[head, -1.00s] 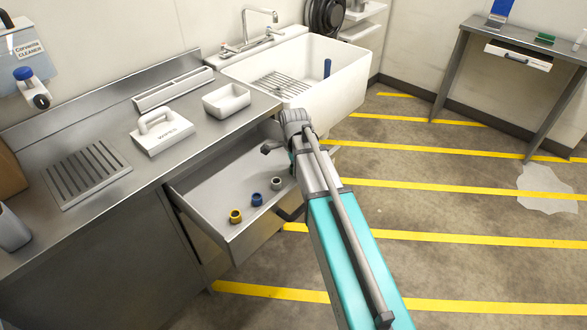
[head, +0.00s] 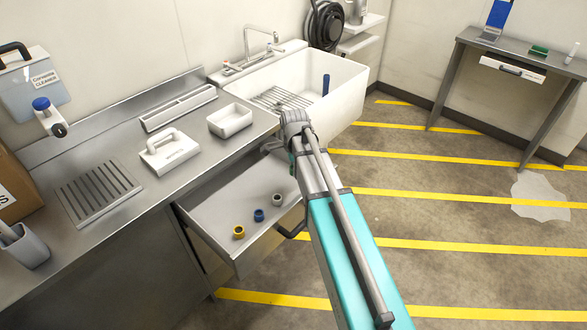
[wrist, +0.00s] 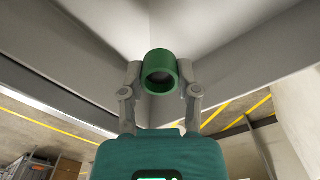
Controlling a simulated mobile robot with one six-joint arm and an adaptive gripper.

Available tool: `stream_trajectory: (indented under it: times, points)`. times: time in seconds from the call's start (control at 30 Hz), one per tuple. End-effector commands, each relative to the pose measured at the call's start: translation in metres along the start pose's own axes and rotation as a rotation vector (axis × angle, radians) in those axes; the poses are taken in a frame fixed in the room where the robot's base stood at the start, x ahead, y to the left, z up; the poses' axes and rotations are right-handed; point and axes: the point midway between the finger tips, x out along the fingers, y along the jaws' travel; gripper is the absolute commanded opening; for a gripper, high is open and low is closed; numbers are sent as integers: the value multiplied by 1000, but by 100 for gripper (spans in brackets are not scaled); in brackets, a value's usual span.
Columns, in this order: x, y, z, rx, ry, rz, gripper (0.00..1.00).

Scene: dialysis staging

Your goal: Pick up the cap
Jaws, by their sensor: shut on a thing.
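My gripper (wrist: 160,76) is shut on a green cap (wrist: 160,60) in the wrist view. The cap is a short hollow ring, with one finger on each side and its dark opening facing the camera. Three other caps stand in the drawer: a yellow one (head: 239,232), a blue one (head: 258,215) and a grey one (head: 278,200).
The steel counter (head: 110,240) above the drawer holds a white wipes box (head: 170,153) and a white tray (head: 230,120). A white sink (head: 345,95) lies beyond. A side table (head: 540,68) stands at the far right. The striped floor between is clear, apart from a pale puddle (head: 540,197).

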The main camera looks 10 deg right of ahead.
Motion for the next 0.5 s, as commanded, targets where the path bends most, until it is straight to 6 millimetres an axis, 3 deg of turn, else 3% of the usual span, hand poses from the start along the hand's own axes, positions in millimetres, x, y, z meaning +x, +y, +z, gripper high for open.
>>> stream_trajectory:
  times: [0.2,0.5]
  points:
    - [-18,0,0,0,0,0,17]
    - [-23,0,0,0,0,0,17]
